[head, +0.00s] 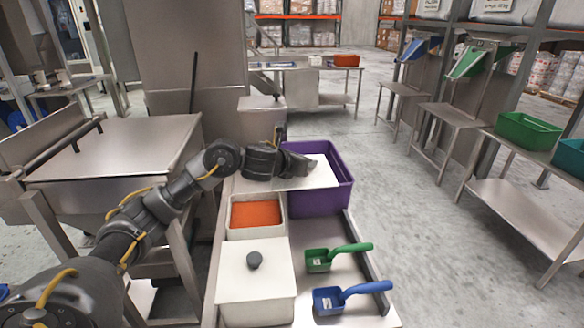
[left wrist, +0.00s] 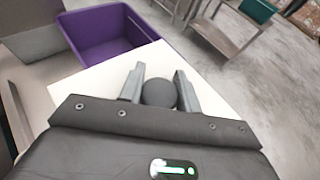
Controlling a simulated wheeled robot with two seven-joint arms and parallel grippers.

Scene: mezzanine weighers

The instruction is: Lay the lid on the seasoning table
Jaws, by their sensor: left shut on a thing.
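The white lid (head: 322,176) is at the back of the seasoning table (head: 342,268), overlapping the purple crate's near left part in the head view. My left gripper (head: 308,166) is shut on the lid's dark round knob, which shows between the two fingers in the left wrist view (left wrist: 160,93). The lid plate (left wrist: 90,84) spreads out below the fingers. I cannot tell the height of its underside above the table. My right gripper is in neither view.
An open tub of orange seasoning (head: 255,214) stands nearer me, then a white tub with a knobbed lid (head: 254,285). A green scoop (head: 318,261) and a blue scoop (head: 328,300) lie to the right. The purple crate (head: 325,202) stands behind the scoops.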

